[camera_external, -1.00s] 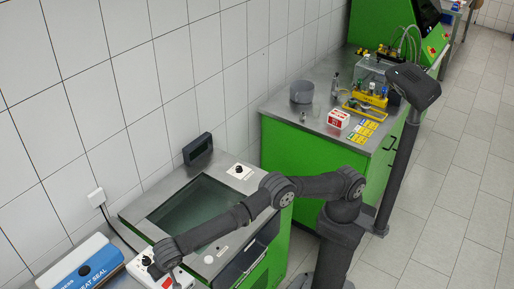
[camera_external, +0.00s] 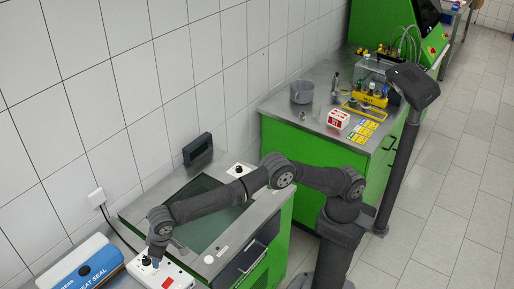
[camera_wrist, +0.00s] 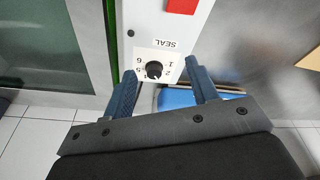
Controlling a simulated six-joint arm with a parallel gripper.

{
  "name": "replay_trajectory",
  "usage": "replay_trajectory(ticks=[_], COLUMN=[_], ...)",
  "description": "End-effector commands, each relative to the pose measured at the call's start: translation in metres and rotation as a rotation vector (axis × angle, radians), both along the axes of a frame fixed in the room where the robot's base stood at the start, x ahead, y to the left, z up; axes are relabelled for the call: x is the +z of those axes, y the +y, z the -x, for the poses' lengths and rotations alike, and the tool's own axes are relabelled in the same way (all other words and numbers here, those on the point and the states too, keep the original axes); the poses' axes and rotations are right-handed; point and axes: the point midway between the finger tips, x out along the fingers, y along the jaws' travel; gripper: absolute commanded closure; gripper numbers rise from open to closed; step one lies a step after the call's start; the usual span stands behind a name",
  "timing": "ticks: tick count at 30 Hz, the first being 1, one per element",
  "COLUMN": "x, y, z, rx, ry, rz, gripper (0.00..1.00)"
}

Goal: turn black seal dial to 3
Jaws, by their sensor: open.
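The black seal dial (camera_wrist: 154,70) is a round knob on a white panel (camera_wrist: 160,30) marked SEAL, with numbers around it. A small light mark shows on the knob, but I cannot tell surely which number it points to. My gripper (camera_wrist: 161,67) is open, its two blue fingers on either side of the dial in the wrist view. No contact shows, and the height of the fingertips above the knob is unclear. In the external view my gripper (camera_external: 155,262) points down over the white panel (camera_external: 178,270) and partly hides the dial area.
A red square (camera_wrist: 182,5) sits on the panel beyond the dial. The blue and white heat sealer (camera_external: 85,268) lies left of the panel. A glass-topped green cabinet (camera_external: 195,215) stands to the right, with a dark display (camera_external: 198,149) behind it.

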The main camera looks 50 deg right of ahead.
Motion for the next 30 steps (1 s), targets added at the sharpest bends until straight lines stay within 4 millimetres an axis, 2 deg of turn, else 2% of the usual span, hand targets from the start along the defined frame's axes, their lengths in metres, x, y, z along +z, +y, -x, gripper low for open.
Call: replay_trajectory(ticks=[1,12,19,25,30], x=[0.007,0.056,0.077,0.077,0.054], y=[-0.006,-0.044,-0.059,-0.061,-0.052], z=[-0.009,-0.06,-0.078,-0.082,-0.083], rx=[0.072,0.691,0.933,0.991,0.991], ry=[0.012,0.006,-0.056,-0.072,-0.07], rz=[-0.006,-0.094,-0.142,-0.15,-0.149], gripper=[0.46,0.46,0.46,0.46,0.46])
